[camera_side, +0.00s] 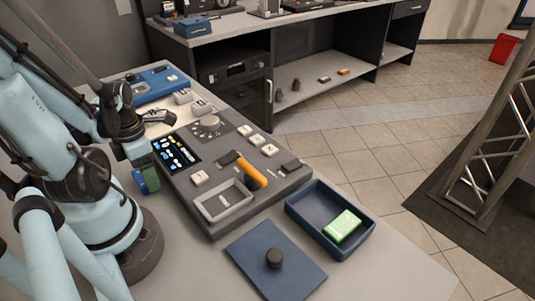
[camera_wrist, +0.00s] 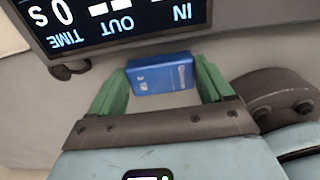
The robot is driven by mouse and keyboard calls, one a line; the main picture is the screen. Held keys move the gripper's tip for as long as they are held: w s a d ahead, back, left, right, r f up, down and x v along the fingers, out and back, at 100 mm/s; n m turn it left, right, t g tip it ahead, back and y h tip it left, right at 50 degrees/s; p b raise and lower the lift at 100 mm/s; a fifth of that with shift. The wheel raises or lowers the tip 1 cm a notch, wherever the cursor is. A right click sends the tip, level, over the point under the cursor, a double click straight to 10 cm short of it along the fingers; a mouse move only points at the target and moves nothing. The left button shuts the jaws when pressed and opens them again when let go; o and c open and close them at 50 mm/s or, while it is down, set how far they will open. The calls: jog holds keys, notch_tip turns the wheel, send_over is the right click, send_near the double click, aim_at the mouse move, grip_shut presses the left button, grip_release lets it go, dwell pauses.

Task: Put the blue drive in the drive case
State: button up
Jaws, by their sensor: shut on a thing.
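The blue drive (camera_wrist: 162,75) sits between the green fingertips of my gripper (camera_wrist: 162,80), which is shut on it. In the side view the blue drive (camera_side: 152,179) and my gripper (camera_side: 146,181) are at the left edge of the dark console, low beside its screen. The navy drive case (camera_side: 300,211) is an open tray to the right of the console, well away from my gripper. A green drive (camera_side: 343,226) lies inside it, toward its right end. A flat navy lid (camera_side: 252,260) with a black knob lies on the table in front of the case.
The console (camera_side: 220,165) stands between my gripper and the case. It bears white buttons, a dial, an orange handle (camera_side: 252,173) and a grey shallow tray (camera_side: 224,200). Its lit screen (camera_wrist: 120,18) shows close to the drive. Bare table lies left of the lid.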

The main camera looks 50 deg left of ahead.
jog(key=shift+f, duration=0.1)
jog(key=o, duration=1)
jog(key=shift+o, duration=0.2)
